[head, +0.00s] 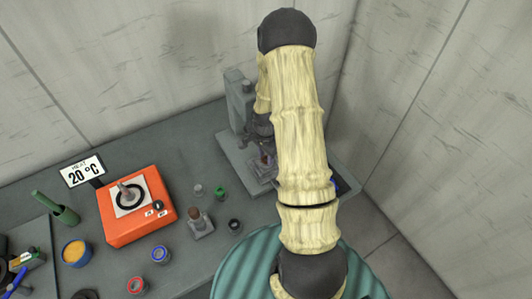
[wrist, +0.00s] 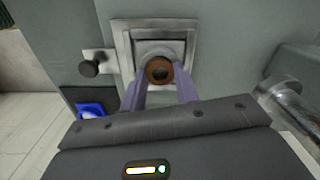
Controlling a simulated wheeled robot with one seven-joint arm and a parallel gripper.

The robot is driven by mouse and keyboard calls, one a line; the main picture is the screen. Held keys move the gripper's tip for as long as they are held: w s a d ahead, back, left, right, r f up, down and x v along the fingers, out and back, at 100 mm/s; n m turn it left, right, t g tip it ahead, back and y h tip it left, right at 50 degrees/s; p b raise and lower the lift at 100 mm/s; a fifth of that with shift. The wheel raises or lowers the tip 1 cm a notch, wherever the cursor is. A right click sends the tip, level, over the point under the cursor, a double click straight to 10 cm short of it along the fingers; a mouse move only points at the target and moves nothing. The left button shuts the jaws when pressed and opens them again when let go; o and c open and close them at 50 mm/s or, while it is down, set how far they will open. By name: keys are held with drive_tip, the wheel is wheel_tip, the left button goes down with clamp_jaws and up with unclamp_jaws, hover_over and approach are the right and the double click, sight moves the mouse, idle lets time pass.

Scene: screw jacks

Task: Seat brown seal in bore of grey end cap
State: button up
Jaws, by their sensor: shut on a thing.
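In the wrist view the brown seal (wrist: 159,70), a small ring with a dark hole, sits between the tips of my gripper (wrist: 160,87). The two purple-grey fingers are shut on it. The grey end cap (wrist: 158,47) appears as a rounded grey part just beyond the seal, inside a square grey frame. The seal overlaps its lower part in the picture and hides the bore. I cannot tell whether the seal touches the cap. In the head view my arm hides the gripper and the seal.
A grey upright machine (head: 240,110) stands behind my arm. An orange hot plate (head: 137,205) with a 20 °C sign (head: 82,172) is at left. Small pots and a grey block with a brown-topped post (head: 200,224) stand between. A dark knob (wrist: 90,68) sits left of the frame.

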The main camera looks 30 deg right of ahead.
drive_tip(key=shift+f, duration=0.2)
drive_tip(key=shift+s+f+b, duration=0.1)
drive_tip(key=shift+b, duration=0.2)
